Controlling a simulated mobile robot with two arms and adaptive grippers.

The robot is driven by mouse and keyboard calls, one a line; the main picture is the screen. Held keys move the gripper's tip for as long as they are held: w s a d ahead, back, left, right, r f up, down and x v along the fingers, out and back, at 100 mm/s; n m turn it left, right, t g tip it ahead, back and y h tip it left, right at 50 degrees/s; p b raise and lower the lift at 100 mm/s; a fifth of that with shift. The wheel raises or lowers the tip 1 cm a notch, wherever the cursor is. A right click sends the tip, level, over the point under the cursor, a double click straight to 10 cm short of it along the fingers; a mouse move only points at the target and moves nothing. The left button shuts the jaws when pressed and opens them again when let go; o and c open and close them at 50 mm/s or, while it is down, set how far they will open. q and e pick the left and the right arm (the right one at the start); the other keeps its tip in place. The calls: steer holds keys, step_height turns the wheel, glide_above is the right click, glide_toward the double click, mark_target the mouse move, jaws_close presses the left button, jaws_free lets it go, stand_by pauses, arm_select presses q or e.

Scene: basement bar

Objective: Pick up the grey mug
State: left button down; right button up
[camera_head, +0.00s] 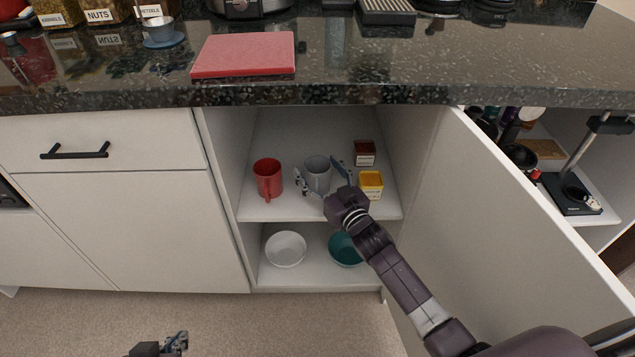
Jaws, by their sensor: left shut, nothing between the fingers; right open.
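The grey mug (316,172) stands upright on the upper shelf of the open cabinet, between a red mug and small boxes. My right gripper (320,180) is open in front of it, with one finger on each side of the mug in the picture. Whether the fingers touch the mug cannot be told. The gripper and wrist hide the mug's lower right part. My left gripper (176,343) is shut and empty, low over the floor at the bottom left, far from the cabinet.
The red mug (268,178) stands close left. A yellow box (371,184) and a dark red box (364,153) stand right. A white bowl (286,249) and a teal bowl (346,248) are on the lower shelf. The open door (500,230) flanks my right arm.

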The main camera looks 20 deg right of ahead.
steer(key=shift+w, duration=0.15)
steer(key=c, duration=1.4)
steer(key=shift+r, duration=0.1)
steer(key=shift+c, duration=0.5)
